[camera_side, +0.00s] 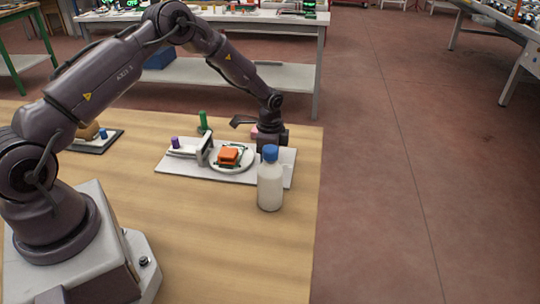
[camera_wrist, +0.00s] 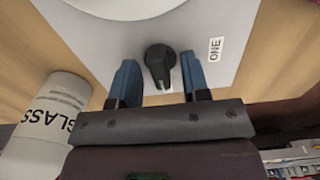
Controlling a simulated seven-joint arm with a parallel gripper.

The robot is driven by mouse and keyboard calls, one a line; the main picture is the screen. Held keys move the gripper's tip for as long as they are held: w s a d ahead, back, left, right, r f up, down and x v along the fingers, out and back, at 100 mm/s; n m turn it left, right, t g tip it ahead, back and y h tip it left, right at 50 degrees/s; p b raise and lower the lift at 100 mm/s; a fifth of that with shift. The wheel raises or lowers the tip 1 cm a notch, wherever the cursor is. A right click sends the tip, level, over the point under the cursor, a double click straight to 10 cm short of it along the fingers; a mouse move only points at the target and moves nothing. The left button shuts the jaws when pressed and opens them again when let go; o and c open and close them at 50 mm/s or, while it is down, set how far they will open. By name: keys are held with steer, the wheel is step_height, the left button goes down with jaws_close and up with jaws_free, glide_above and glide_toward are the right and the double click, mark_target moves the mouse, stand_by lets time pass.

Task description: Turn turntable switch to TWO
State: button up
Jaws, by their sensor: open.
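The turntable switch is a black knob (camera_wrist: 157,54) on the light grey base plate (camera_wrist: 112,42) in the wrist view. A pale mark shows at its lower end, towards my gripper. A white label reading ONE (camera_wrist: 216,49) is to its right; no TWO label is visible. My gripper (camera_wrist: 159,66) is open, with one blue finger on each side of the knob and visible gaps between. I cannot tell how deep the fingertips reach. In the side view my gripper (camera_side: 268,151) is low over the plate's right end and hides the knob. The round white turntable (camera_side: 231,168) carries an orange part (camera_side: 229,156).
A green cylinder (camera_side: 203,121) and a purple knob (camera_side: 175,142) are to the left. The table front is clear.

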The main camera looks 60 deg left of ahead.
step_height(320, 180, up, 13)
stand_by(0.4)
